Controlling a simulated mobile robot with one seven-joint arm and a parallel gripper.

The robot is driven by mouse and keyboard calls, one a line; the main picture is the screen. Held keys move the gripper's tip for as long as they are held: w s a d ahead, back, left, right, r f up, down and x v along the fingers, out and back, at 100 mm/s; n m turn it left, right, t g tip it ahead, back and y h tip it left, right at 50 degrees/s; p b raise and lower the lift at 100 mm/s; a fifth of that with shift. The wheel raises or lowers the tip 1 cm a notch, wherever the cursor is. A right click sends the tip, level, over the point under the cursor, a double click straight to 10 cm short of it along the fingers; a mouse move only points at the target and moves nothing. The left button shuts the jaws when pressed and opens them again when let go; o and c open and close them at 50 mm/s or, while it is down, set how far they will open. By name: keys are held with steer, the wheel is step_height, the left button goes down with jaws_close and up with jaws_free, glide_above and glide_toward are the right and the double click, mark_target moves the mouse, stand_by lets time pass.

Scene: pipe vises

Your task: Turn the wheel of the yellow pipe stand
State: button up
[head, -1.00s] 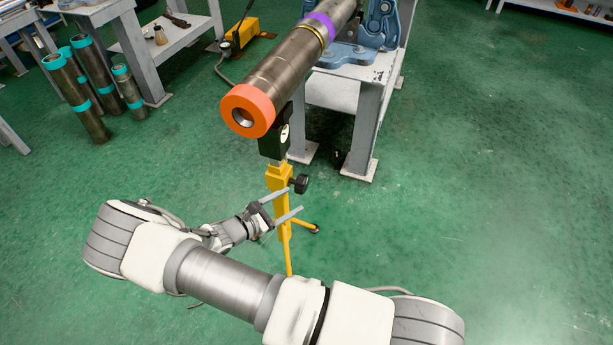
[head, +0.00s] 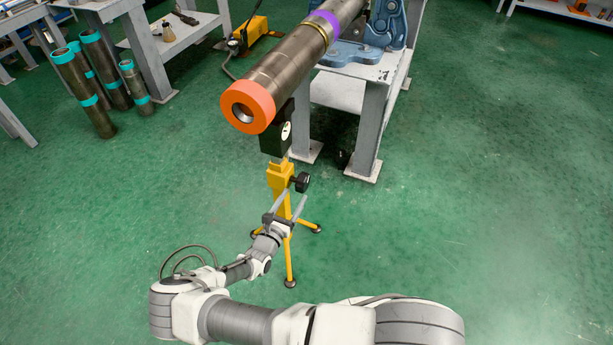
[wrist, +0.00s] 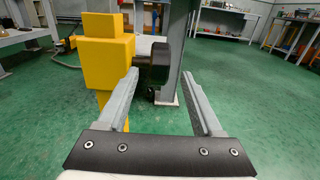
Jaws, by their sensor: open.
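The yellow pipe stand (head: 280,179) stands on tripod legs under the orange-capped end of a pipe (head: 285,75). Its small black wheel (head: 302,182) sticks out from the right side of the yellow column. In the wrist view the yellow stand (wrist: 108,62) is at the left, and the black wheel (wrist: 160,63) is ahead, beyond the left fingertip. My gripper (head: 293,197) is open and empty, just below and in front of the wheel. In the wrist view my gripper (wrist: 160,78) has its two fingers wide apart. I see no clear contact with the wheel.
A grey workbench (head: 365,125) with a blue vise (head: 385,25) stands behind the stand and bears the pipe. Several teal-banded pipes (head: 97,85) stand at the left. A yellow hand pump (head: 247,35) lies on the floor behind. The green floor at right is clear.

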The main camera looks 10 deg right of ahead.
mark_target(306, 175)
steer(key=b+x, duration=0.2)
steer(key=x, duration=0.9)
jaws_close()
